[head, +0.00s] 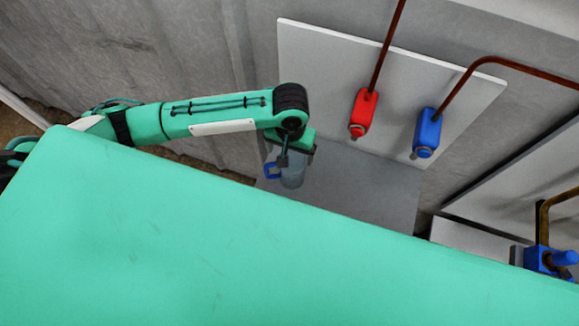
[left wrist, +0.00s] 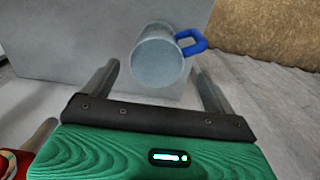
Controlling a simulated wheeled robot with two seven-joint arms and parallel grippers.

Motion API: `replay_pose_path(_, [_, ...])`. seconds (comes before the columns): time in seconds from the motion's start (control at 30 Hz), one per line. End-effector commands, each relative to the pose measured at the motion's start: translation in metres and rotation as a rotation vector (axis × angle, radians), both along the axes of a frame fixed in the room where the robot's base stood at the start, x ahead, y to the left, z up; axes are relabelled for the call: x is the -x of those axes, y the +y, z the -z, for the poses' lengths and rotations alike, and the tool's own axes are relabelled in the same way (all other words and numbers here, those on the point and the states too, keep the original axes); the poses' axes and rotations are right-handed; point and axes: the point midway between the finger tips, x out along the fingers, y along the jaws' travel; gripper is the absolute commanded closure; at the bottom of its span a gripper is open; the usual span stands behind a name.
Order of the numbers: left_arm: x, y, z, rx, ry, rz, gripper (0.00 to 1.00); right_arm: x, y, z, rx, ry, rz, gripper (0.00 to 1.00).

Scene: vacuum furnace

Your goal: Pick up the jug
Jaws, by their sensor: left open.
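The jug is a grey-blue, translucent-looking cylinder with a blue handle. In the head view the jug (head: 292,178) stands on the grey surface below the white panel, with its handle to the left, partly hidden by my gripper. In the left wrist view the jug (left wrist: 158,62) lies ahead between the two fingers, with the handle at upper right. My left gripper (head: 293,152) is open over the jug's upper part. In the left wrist view its fingers (left wrist: 154,70) are spread on either side, and I cannot tell whether they touch it. My right gripper is not in view.
A red valve (head: 361,113) and a blue valve (head: 427,132) with pipes are on the white panel (head: 320,75) behind the jug. The grey surface (head: 365,195) right of the jug is clear. Another blue fitting (head: 545,260) stands at far right.

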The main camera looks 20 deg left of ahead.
Motion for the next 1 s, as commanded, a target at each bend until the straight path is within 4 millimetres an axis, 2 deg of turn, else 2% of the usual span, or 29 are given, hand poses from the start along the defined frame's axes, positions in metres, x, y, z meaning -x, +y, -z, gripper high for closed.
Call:
replay_pose_path(0.2, [0.0, 0.0, 0.034, 0.0, 0.0, 0.0, 0.11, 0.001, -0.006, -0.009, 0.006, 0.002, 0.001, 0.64])
replay_pose_path(0.47, [0.001, -0.002, 0.051, 0.0, -0.001, 0.001, 0.11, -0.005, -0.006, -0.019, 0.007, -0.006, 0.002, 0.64])
replay_pose_path(0.6, [0.002, -0.003, 0.07, -0.002, 0.0, 0.001, 0.11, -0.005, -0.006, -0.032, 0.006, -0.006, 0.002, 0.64])
replay_pose_path(0.73, [0.002, -0.003, 0.087, 0.0, -0.002, 0.001, 0.11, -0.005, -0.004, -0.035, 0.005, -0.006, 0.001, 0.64])
replay_pose_path(1.0, [0.002, -0.003, 0.096, 0.001, -0.003, 0.002, 0.11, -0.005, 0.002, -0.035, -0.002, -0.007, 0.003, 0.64])
